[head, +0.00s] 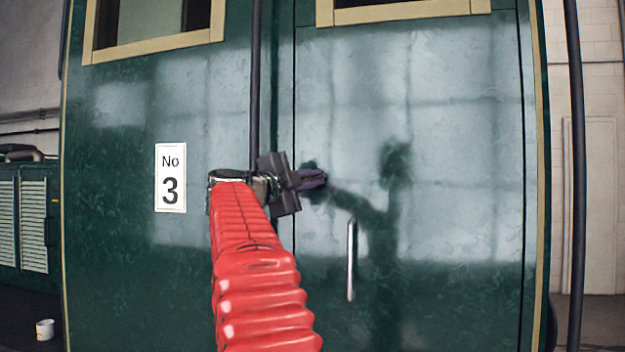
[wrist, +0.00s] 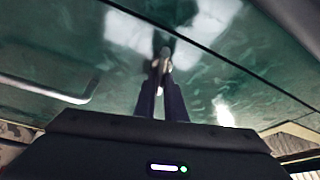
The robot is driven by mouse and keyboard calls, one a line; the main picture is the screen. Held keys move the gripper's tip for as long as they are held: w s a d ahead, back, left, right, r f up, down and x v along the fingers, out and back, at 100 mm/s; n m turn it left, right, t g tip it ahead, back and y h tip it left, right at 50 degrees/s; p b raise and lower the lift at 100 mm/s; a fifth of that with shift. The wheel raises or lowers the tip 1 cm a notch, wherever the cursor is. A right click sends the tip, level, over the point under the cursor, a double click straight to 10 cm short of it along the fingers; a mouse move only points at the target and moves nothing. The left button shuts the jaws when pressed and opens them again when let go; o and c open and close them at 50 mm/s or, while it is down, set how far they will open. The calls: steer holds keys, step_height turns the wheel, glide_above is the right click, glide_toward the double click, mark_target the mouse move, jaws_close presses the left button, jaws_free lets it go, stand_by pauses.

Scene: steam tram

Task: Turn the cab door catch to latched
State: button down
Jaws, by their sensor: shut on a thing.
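The green cab door (head: 455,215) fills the right half of the head view and appears shut, with its left seam beside my gripper. My gripper (head: 316,179) reaches the door's left edge, its dark fingers level with the No 3 plate. In the wrist view my gripper (wrist: 161,72) is closed on the small metal catch (wrist: 165,52), which stands out from the green surface close to the seam. In the head view the fingers hide the catch. Which way it is turned I cannot tell.
A long upright metal handle (head: 351,260) is on the door, below and right of my gripper. A dark vertical rail (head: 255,80) runs left of the seam. The No 3 plate (head: 171,178) is on the left panel. A white mug (head: 45,329) stands low at the left.

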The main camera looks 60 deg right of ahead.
steer(key=shift+d+f+m+y, duration=0.1)
steer(key=shift+f+m+y, duration=0.15)
steer(key=shift+m, duration=0.6)
steer(key=shift+f+m+y, duration=0.1)
steer(key=shift+m+y, duration=0.25)
steer(key=shift+m, duration=0.5)
steer(key=c, duration=1.8)
jaws_free()
steer(key=shift+r, duration=0.1)
steer(key=shift+a, duration=0.2)
steer(key=a, duration=0.9)
steer(key=w+a, duration=0.1)
steer(key=a, duration=0.3)
steer(key=shift+a, duration=0.2)
